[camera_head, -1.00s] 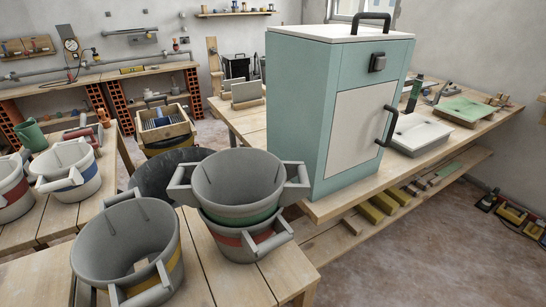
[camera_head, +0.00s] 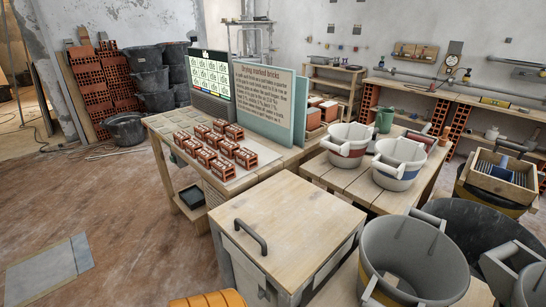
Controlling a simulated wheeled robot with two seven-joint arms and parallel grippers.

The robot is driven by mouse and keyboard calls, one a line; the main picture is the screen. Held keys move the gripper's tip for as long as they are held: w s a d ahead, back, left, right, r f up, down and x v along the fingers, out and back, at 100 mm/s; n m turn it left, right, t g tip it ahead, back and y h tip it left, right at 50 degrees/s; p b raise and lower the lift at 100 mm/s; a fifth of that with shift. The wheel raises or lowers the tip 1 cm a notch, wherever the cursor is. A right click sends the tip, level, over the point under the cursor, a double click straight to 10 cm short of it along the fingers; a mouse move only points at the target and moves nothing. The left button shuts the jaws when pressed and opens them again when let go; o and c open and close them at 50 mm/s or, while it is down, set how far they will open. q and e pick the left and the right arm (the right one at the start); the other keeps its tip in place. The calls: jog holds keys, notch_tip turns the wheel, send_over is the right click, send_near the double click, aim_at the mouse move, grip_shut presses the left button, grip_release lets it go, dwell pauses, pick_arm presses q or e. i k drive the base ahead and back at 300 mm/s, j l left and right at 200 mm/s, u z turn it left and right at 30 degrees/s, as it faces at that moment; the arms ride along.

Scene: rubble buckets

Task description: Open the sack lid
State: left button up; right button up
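A wooden box-like stand has a flat pale wooden lid (camera_head: 300,225) with a dark bar handle (camera_head: 250,238) near its left edge. It stands in the lower middle of the head view, and the lid lies flat and shut. I take it as the sack lid, but no label shows that. What is inside the box is hidden. Neither of my grippers is in view.
Grey buckets (camera_head: 415,245) stand close on the right. A table with several red bricks (camera_head: 217,141) and a teal sign board (camera_head: 270,105) is behind. An orange object (camera_head: 208,299) is cut off at the bottom edge. Floor at left is mostly clear.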

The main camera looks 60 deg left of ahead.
aim_at(289, 226)
jog(key=u, duration=1.95)
jog(key=i+j+z, duration=0.15)
jog(key=j, duration=0.15)
jog(key=i+j+z, duration=0.15)
jog(key=j, duration=0.2)
jog(key=i+j+z, duration=0.15)
jog(key=j, duration=0.15)
jog(key=i+j+z, duration=0.1)
jog(key=j, duration=0.25)
jog(key=i+j+z, duration=0.15)
jog(key=j, duration=0.25)
jog(key=k+l, duration=0.05)
